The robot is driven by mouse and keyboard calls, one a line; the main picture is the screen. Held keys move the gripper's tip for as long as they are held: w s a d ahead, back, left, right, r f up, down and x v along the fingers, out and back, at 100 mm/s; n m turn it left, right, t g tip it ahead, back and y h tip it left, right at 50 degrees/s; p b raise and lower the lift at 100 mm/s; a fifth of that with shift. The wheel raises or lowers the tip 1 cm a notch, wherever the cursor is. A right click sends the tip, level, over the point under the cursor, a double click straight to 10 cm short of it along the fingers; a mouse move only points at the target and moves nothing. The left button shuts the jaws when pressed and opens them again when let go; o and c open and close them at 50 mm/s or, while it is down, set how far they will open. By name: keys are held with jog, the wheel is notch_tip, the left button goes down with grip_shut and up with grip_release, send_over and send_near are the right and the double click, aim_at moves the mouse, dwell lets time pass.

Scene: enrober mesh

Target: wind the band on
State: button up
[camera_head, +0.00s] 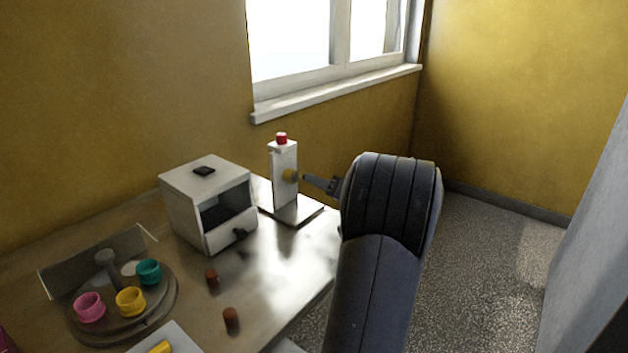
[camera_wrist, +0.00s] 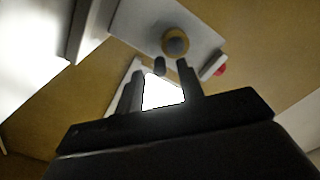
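A white upright post (camera_head: 284,160) stands on a flat plate at the back right of the table. It carries a red cap (camera_head: 281,138) on top and a round yellow knob (camera_head: 290,175) on its side. In the wrist view the knob (camera_wrist: 175,43) has a grey centre, and a short dark peg (camera_wrist: 160,66) shows just below it. My gripper (camera_head: 312,181) points at the knob from the right, very close to it. In the wrist view its two fingers are apart, with the peg in line with the gap. I cannot tell whether they touch it. No band is clearly visible.
A white open-fronted box (camera_head: 205,180) stands left of the post. A round stand (camera_head: 160,312) with pink, yellow and teal cups is at the front left. Two brown cylinders (camera_head: 211,279) (camera_head: 231,317) stand on the table (camera_head: 275,265). A window sill (camera_head: 335,93) is behind.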

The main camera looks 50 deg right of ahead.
jog(key=shift+w+a, duration=0.1)
jog(key=shift+w, duration=0.9)
jog(key=shift+c, duration=0.2)
grip_shut()
